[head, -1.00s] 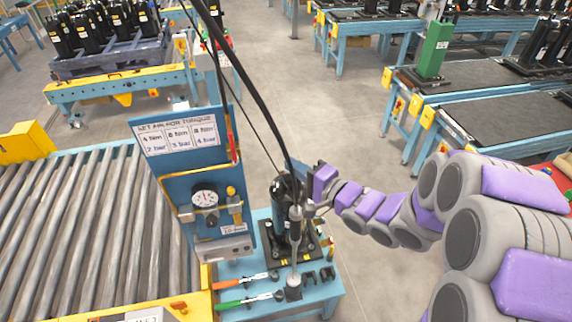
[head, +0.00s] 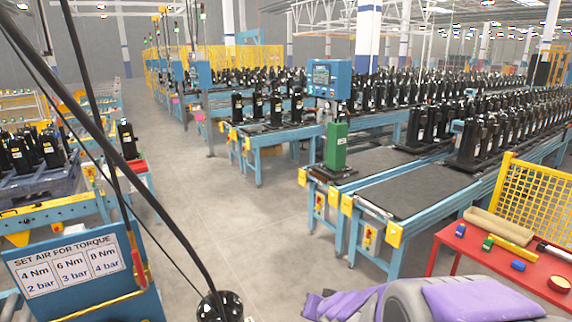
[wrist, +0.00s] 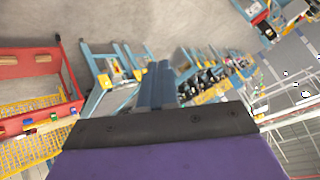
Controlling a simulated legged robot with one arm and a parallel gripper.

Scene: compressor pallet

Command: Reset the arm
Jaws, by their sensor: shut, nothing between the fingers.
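My arm (head: 440,300), grey with purple pads, shows folded low at the bottom right of the head view; its gripper end is not clearly visible there. In the wrist view my gripper (wrist: 157,84) has its two blue-grey fingers side by side and shut, with nothing between them. It points out over the floor toward the workbenches and holds nothing. The black compressor (head: 219,306) shows only its top at the bottom edge of the head view.
A blue panel with a torque sign (head: 70,275) and hanging black cables stand at the left. A red table (head: 500,262) with small blocks is close at the right, beside a yellow mesh fence (head: 540,205). Conveyors with black compressors lie ahead. The grey floor (head: 215,190) between is clear.

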